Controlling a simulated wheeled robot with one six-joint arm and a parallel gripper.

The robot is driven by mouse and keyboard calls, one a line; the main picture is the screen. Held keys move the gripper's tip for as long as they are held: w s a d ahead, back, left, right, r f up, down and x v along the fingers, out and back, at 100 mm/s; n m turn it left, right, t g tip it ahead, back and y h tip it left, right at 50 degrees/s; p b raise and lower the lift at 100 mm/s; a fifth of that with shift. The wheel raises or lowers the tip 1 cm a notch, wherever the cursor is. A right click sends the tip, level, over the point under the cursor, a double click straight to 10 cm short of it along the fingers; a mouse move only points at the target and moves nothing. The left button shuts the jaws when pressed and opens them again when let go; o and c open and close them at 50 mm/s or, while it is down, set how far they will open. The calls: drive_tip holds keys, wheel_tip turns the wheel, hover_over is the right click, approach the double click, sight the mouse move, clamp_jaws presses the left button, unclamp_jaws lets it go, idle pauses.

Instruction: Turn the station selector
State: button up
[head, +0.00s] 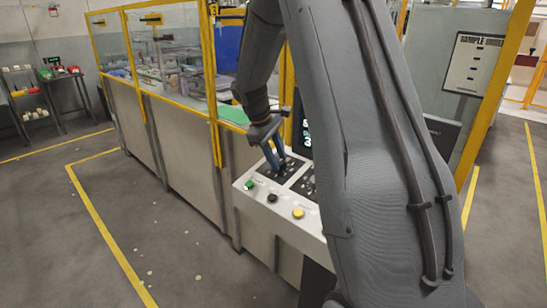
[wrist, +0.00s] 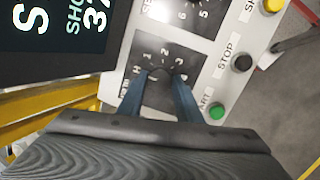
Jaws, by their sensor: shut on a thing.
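The station selector (wrist: 166,71) is a dark knob on a dark square plate with white numbers around it. In the wrist view its small visible part sits between the blue fingertips of my gripper (wrist: 164,76), which are shut on it. The figures 1 and 2 show beyond the knob; the plate's near part is partly hidden by the fingers. In the head view my gripper (head: 278,164) reaches down to the dark plate at the left of the white control panel (head: 268,219). The knob's pointer direction cannot be made out.
A green button (wrist: 216,112), a black STOP button (wrist: 243,63) and a yellow button (wrist: 273,5) line the panel's edge. A second dial plate (wrist: 194,12) sits beside the selector. A dark display (wrist: 70,40) stands close behind. A yellow-framed enclosure (head: 170,80) stands behind the panel.

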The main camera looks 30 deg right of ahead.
idle(0.4)
drive_tip(key=o, duration=1)
drive_tip(key=shift+a, duration=0.15)
drive_tip(key=shift+o, duration=0.2)
drive_tip(key=shift+w+a, duration=0.1)
drive_tip(key=shift+w, duration=0.05)
drive_tip(key=b+v, duration=0.2)
drive_tip(key=v, duration=0.6)
